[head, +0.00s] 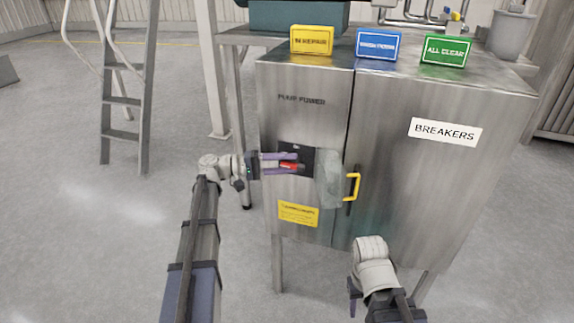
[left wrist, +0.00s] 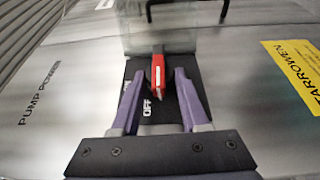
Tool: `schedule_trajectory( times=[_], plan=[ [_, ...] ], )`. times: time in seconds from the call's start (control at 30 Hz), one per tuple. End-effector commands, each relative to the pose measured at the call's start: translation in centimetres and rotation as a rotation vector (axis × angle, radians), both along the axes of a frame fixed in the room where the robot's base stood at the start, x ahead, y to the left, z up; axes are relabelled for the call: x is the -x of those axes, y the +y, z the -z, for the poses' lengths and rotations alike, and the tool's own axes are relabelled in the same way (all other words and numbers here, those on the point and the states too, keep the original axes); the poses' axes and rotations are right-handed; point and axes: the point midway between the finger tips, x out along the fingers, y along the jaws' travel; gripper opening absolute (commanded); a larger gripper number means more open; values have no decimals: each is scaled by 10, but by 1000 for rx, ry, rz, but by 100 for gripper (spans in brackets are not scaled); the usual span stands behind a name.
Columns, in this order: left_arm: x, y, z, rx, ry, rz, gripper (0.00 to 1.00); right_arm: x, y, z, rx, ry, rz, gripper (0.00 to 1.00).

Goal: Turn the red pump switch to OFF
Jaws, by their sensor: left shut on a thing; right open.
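The red pump switch (head: 289,166) sits on a black plate (head: 299,153) on the left front of the steel cabinet, below the words PUMP POWER. My left gripper (head: 284,163) reaches in from the left with its purple fingers at the switch. In the left wrist view, the red handle (left wrist: 158,75) stands between the two fingertips (left wrist: 159,82) of my left gripper, which is shut on it. The word OFF shows on the plate just below the handle. A clear cover (head: 328,180) stands out at the plate's right side. My right gripper (head: 352,296) is low at the front, partly visible, and open.
A yellow handle (head: 352,186) is on the BREAKERS door (head: 430,175), close right of the clear cover. A yellow label (head: 298,213) is below the switch. Yellow, blue and green signs stand on the cabinet top. A ladder (head: 126,90) stands at left; the floor between is clear.

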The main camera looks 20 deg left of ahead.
Motion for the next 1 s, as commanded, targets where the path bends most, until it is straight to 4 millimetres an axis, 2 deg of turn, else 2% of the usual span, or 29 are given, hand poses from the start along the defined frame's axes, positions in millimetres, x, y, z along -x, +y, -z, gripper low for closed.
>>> schedule_trajectory(
  times=[0.13,0.17,0.4,0.7,1.0],
  plan=[
    [1,0,1,-4,1,1,0,0,0,0,0,0,0,50],
    [1,0,1,-3,2,1,48,0,0,0,0,0,0,50],
    [0,0,1,-2,1,0,74,0,0,0,0,0,0,50],
    [1,4,0,-1,0,-1,74,0,0,0,0,0,0,50],
    [17,47,1,-1,0,-3,74,0,0,1,0,0,0,50]
  ],
)
